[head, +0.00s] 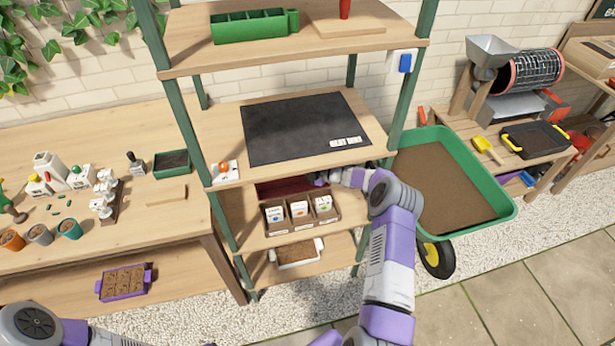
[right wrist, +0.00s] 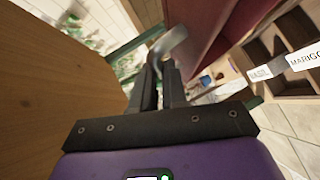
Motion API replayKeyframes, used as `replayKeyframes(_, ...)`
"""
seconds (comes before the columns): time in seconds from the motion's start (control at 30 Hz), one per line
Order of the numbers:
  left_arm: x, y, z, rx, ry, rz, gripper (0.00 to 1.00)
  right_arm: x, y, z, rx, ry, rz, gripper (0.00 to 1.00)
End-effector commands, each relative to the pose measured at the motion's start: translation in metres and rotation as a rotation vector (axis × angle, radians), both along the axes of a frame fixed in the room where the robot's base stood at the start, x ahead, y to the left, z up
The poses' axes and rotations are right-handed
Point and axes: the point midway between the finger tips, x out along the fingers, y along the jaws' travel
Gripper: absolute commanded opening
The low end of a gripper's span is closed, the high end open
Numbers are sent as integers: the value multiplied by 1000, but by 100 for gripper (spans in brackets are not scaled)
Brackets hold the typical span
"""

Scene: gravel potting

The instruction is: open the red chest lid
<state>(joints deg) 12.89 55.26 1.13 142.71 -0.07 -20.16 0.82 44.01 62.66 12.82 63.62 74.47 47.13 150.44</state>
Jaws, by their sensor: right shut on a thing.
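The dark red chest (head: 285,187) sits on the shelf under the black-mat shelf, partly hidden by the shelf above and the seed box in front. In the right wrist view its red side (right wrist: 225,35) fills the top middle. My right gripper (head: 322,178) reaches in at the chest's right end. In the wrist view the gripper (right wrist: 163,70) is shut on a curved grey metal handle (right wrist: 170,42) beside the red surface. How far the lid is raised cannot be told. My left arm shows at the bottom left, but its gripper is out of view.
A wooden box of seed packets (head: 300,213) stands in front of the chest. The shelf above (head: 225,117) is close over my right gripper, and a green post (head: 410,85) stands beside the arm. A green wheelbarrow (head: 490,210) is to the right.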

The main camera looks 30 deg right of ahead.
Motion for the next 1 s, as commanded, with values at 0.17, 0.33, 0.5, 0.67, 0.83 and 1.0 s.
replayKeyframes(0.17,0,0,-5,0,0,0,43,12,2,9,-5,-18,6,0)
replayKeyframes(0.33,0,0,-5,0,-1,0,43,13,2,11,-4,-20,7,0)
replayKeyframes(0.5,0,0,-4,0,0,0,43,14,2,11,-4,-21,7,0)
replayKeyframes(0.67,0,0,-4,0,0,0,43,14,2,11,-3,-21,7,25)
replayKeyframes(0.83,0,0,-5,0,0,0,43,13,3,8,-2,-16,6,38)
replayKeyframes(1.0,0,0,-4,0,0,0,43,11,2,6,-2,-11,6,38)
